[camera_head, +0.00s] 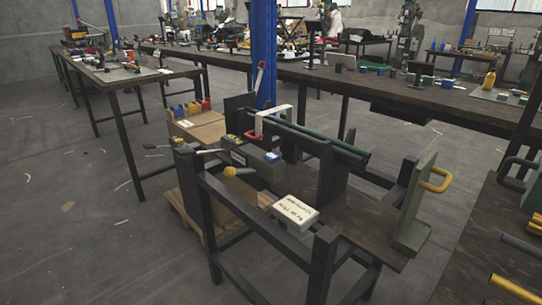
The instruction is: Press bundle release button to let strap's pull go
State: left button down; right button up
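A dark bench frame in the middle carries a bundle of long green rods (318,136). A pale strap (272,118) loops over the rods near their left end. In front of the strap is a grey-green box (246,152) with a small blue block or button (272,157) on its top right. Small yellow parts show at the box's left end. I cannot tell for sure which part is the bundle release button, or how tight the strap is. Neither of my grippers shows in the head view.
A lever with a yellow knob (232,171) sticks out before the box. A green plate (414,205) with a yellow handle (437,180) stands at right. A blue post (263,55) rises behind. Floor at left is mostly clear.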

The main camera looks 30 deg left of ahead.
aim_at(272, 158)
jog(key=i+j+z, duration=0.15)
jog(key=j+z, duration=0.3)
jog(key=j, duration=0.85)
jog(key=j+z, duration=0.5)
jog(key=j, duration=0.75)
